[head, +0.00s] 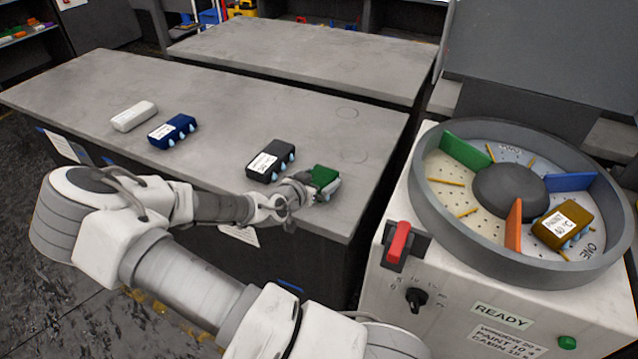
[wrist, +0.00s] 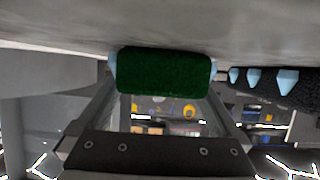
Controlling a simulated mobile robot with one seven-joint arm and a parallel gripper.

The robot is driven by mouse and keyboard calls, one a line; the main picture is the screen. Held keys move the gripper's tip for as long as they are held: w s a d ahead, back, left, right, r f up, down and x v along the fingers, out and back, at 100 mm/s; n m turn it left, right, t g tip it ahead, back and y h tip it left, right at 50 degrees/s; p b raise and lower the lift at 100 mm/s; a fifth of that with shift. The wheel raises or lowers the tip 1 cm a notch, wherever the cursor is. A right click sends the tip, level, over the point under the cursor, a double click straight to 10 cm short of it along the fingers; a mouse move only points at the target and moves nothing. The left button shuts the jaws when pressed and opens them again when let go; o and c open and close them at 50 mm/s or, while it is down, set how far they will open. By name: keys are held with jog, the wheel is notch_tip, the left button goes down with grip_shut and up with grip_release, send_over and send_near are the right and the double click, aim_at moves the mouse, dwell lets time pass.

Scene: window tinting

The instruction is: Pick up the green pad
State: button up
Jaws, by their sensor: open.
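The green pad (head: 324,177) lies on the grey table near its front right edge. In the wrist view the green pad (wrist: 164,71) sits at the far end of the jaws, with pale blue bits showing at its sides. My gripper (head: 318,186) is at the pad, with its fingers reaching around it. In the wrist view my gripper (wrist: 165,85) is open, with one finger on each side of the pad. Whether the fingers touch the pad cannot be told.
A black pad (head: 270,160), a blue pad (head: 172,131) and a white block (head: 133,116) lie in a row on the table (head: 240,100). To the right, a machine with a round divided tray (head: 440,225) holds a brown pad (head: 563,225). A red switch (head: 398,242) is on its front.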

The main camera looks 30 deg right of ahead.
jog(key=c, duration=1.2)
